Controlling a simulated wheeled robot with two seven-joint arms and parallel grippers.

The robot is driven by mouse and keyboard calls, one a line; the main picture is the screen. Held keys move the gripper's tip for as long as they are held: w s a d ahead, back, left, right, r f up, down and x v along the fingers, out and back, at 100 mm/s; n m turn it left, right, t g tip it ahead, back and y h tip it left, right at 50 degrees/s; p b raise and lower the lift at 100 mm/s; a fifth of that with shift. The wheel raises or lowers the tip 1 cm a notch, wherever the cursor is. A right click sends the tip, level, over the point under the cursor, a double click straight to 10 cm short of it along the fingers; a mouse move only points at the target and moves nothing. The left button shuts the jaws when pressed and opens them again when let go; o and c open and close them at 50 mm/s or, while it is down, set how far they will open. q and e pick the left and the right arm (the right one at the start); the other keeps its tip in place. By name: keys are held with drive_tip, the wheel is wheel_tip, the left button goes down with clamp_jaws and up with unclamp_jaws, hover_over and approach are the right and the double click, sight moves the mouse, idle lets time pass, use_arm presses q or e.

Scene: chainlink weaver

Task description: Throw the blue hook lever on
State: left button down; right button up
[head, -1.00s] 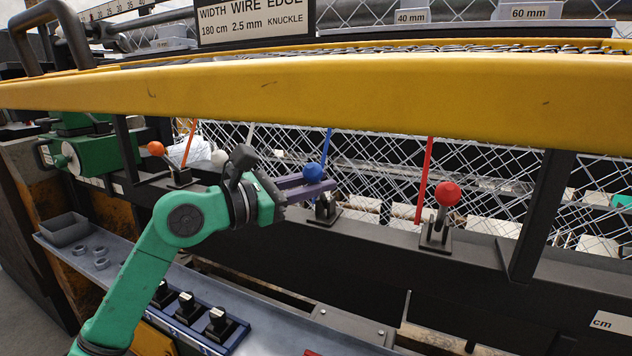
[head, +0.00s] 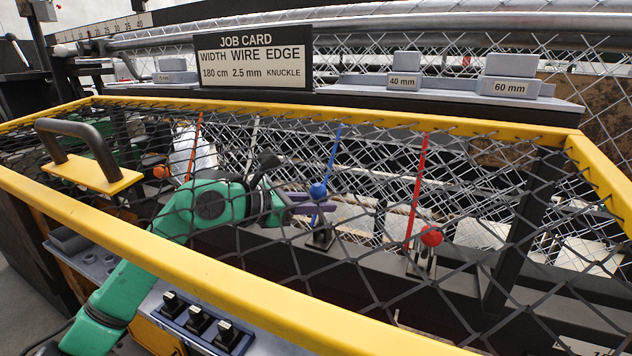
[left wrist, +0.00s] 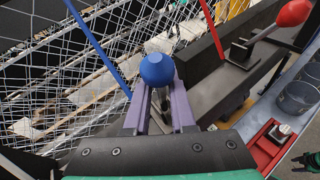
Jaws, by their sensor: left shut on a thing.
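The blue hook lever shows its round blue knob (head: 318,190) in the head view, above a dark bracket (head: 321,238) on the black rail. A blue strip (head: 330,160) rises behind it. My left gripper (head: 314,201) reaches in from the left, its purple fingers shut on the lever at or just below the knob. In the left wrist view the knob (left wrist: 157,69) sits at the fingertips, with the lever's shaft between the fingers (left wrist: 160,90). The shaft is mostly hidden, so I cannot tell its exact tilt. My right gripper is not in view.
A yellow-framed mesh guard (head: 140,235) with a dark handle (head: 85,140) lies across the head view, in front of my left arm. A red-knobbed lever (head: 431,236) stands to the right, an orange knob (head: 160,172) to the left. Black dials (head: 198,320) sit at front.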

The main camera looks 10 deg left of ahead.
use_arm(q)
drive_tip(key=r+p, duration=0.1)
drive_tip(key=p, duration=0.1)
drive_tip(key=w+r+g+p, duration=0.1)
drive_tip(key=shift+w+d+n+y+p, duration=0.2)
drive_tip(key=shift+n+y+p, duration=0.2)
drive_tip(key=shift+w+d+f+g+p, duration=0.1)
drive_tip(key=shift+w+f+g+p, duration=0.35)
drive_tip(key=shift+p, duration=0.45)
drive_tip(key=shift+s+y, duration=0.1)
drive_tip(key=shift+y, duration=0.2)
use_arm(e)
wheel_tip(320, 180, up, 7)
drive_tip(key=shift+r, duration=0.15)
use_arm(q)
drive_tip(key=c, duration=0.8)
unclamp_jaws()
drive_tip(key=shift+s+f, duration=0.1)
drive_tip(key=shift+f, duration=0.2)
drive_tip(key=shift+g, duration=0.25)
